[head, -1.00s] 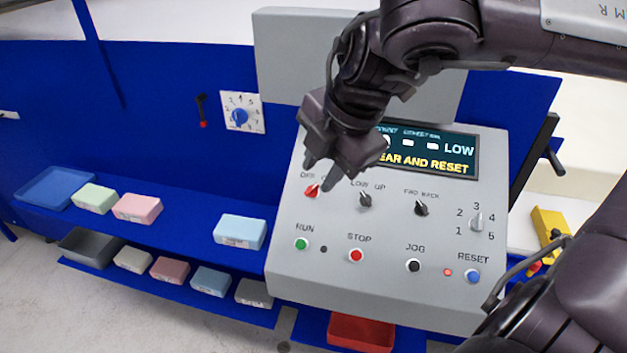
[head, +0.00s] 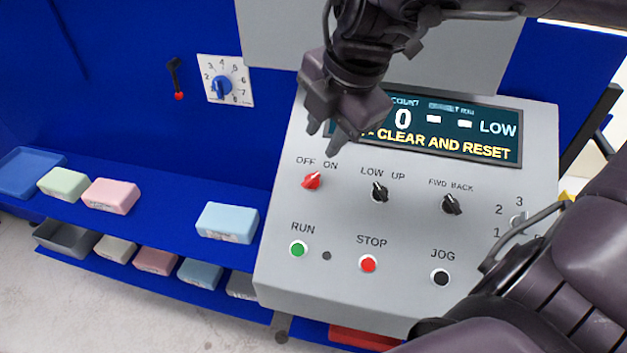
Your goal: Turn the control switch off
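The control switch (head: 311,180) is a red knob on the sloped grey panel (head: 300,222), under the labels OFF and ON. Its pointer tilts up and to the right, toward ON. My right gripper (head: 323,140) hangs over the panel, just above the OFF and ON labels in the picture. Its two fingers are a little apart with nothing between them. The fingertips show above the knob and not around it; their height off the panel is hard to tell. My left gripper is not in view.
Black LOW/UP (head: 379,192) and FWD/BACK (head: 452,204) knobs sit right of the switch. Below are a green RUN button (head: 299,249) and a red STOP button (head: 368,264). A display (head: 500,150) lies behind my gripper. Foam blocks (head: 228,222) rest on blue shelves at left.

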